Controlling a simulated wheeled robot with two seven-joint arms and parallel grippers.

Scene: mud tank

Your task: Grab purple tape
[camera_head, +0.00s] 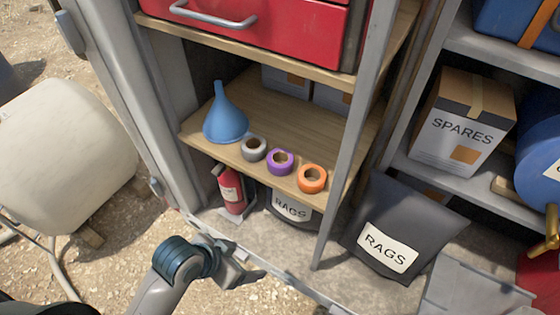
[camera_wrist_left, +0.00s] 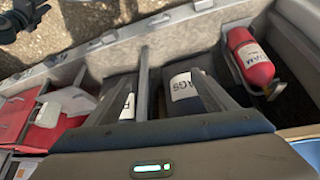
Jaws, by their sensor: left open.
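The purple tape (camera_head: 280,162) is a small roll lying flat near the front edge of the wooden shelf (camera_head: 300,118) in the head view. A grey tape roll (camera_head: 253,149) lies to its left and an orange tape roll (camera_head: 312,178) to its right. My left gripper (camera_head: 250,276) is low in front of the cabinet, below and apart from the shelf. In the left wrist view its two dark fingers (camera_wrist_left: 165,88) are spread with nothing held between them. The purple tape does not show in the wrist view.
A blue funnel (camera_head: 225,116) stands on the shelf left of the rolls. Below are a red extinguisher (camera_head: 231,190) and rags bags (camera_head: 385,245). A grey upright post (camera_head: 352,130) stands right of the orange roll; a red drawer (camera_head: 262,30) is above.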

